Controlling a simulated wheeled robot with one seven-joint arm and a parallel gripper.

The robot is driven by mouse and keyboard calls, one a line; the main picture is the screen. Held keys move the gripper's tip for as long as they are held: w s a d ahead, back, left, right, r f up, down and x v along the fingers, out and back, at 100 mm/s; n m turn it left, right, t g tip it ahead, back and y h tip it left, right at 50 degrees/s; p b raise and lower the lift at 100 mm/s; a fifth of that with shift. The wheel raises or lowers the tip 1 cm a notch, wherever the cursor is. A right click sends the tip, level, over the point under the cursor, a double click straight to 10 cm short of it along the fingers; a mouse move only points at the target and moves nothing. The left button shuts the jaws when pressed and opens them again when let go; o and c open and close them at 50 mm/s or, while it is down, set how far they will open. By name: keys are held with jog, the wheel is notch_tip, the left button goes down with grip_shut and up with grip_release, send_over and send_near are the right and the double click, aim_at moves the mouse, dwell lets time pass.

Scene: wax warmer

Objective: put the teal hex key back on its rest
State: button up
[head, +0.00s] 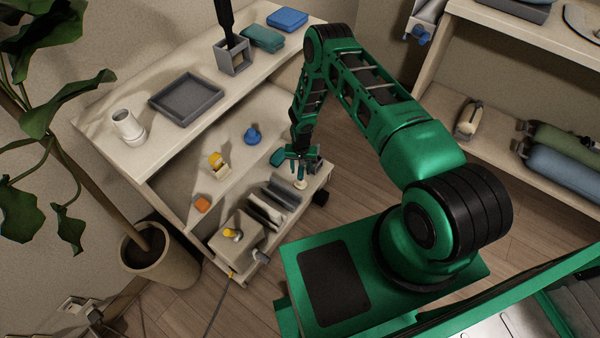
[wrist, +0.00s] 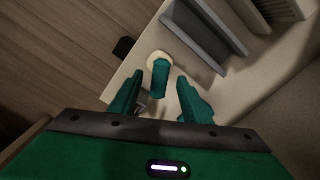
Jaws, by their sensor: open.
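In the wrist view, a short teal rounded piece (wrist: 159,80), which looks like the teal hex key, shows between the fingers of my gripper (wrist: 159,76). Its far end overlaps a round cream disc (wrist: 155,59) near the edge of the pale surface. I cannot tell whether it touches the disc. My gripper is open, with a visible gap on each side of the piece. In the head view, my gripper (head: 300,164) is low over the right end of the lower shelf, just behind the cream disc (head: 300,184). The key is not clear there.
A grey slotted holder (head: 281,193) stands beside the disc. A beige block (head: 236,236), an orange piece (head: 202,204), a yellow-topped item (head: 217,162) and a blue knob (head: 252,135) are on the lower shelf. The upper shelf holds a grey tray (head: 186,97).

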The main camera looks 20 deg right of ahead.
notch_tip(320, 180, up, 8)
jog(key=shift+r, duration=0.2)
dwell(0.7)
